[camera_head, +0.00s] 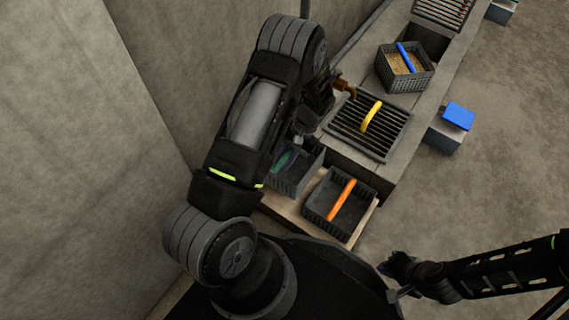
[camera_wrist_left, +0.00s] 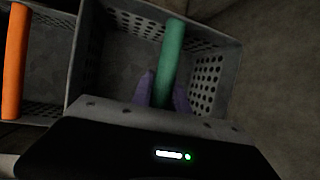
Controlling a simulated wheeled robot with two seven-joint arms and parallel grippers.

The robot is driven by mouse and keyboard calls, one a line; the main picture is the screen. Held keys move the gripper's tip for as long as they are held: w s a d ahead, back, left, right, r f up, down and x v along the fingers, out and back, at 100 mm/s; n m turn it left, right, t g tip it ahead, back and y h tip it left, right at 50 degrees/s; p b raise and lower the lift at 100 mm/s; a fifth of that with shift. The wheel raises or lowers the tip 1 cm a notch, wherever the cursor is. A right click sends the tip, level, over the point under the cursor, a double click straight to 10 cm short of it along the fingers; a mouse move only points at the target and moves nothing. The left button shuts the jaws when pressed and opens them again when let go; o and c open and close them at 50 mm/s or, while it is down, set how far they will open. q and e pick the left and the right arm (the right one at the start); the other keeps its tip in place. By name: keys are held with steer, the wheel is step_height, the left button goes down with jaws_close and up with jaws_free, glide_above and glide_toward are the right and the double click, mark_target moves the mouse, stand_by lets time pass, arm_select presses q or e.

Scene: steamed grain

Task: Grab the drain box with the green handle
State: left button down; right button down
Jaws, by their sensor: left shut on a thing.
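The drain box with the green handle (camera_head: 292,183) is a dark grey perforated box, partly hidden by my left arm in the head view. In the left wrist view its perforated wall (camera_wrist_left: 209,82) and green handle (camera_wrist_left: 173,50) show close up. My left gripper (camera_wrist_left: 163,92) has its two purple fingers on either side of the green handle and is shut on it. The box appears empty. I cannot tell whether it is lifted off the surface. My right gripper (camera_head: 398,275) is at the lower right, away from the boxes; its jaws are unclear.
A box with an orange handle (camera_head: 358,209) stands right beside the green-handled box. Behind them are a grate with a yellow handle (camera_head: 384,125) and a grain-filled box with a blue handle (camera_head: 406,83). A concrete wall (camera_head: 75,130) rises at left.

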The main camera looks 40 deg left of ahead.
arm_select(q)
steer(key=shift+r, duration=0.8)
